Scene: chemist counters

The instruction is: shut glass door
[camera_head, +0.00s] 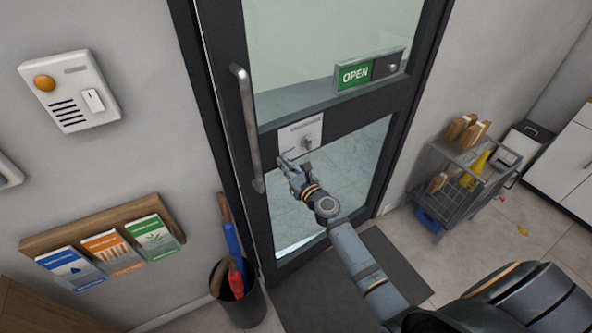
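The glass door (262,215) has a dark frame, clear panes and a long vertical grey handle (246,125) on its left side. It stands in or nearly in its dark doorway; I cannot tell whether it is fully shut. A light lock plate with a small knob (306,130) sits on its middle rail. My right gripper (285,160) is in front of the door, just below and left of the lock plate. I cannot tell whether it touches the door, and its fingers are too small to read. My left gripper is out of view.
A green OPEN sign (354,76) hangs on the upper pane. A dark bin with umbrellas (238,300) stands left of the door. A dark mat (330,295) lies in front. A wire cart (448,190) stands at the right. An intercom (70,91) and leaflet rack (95,220) are on the left wall.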

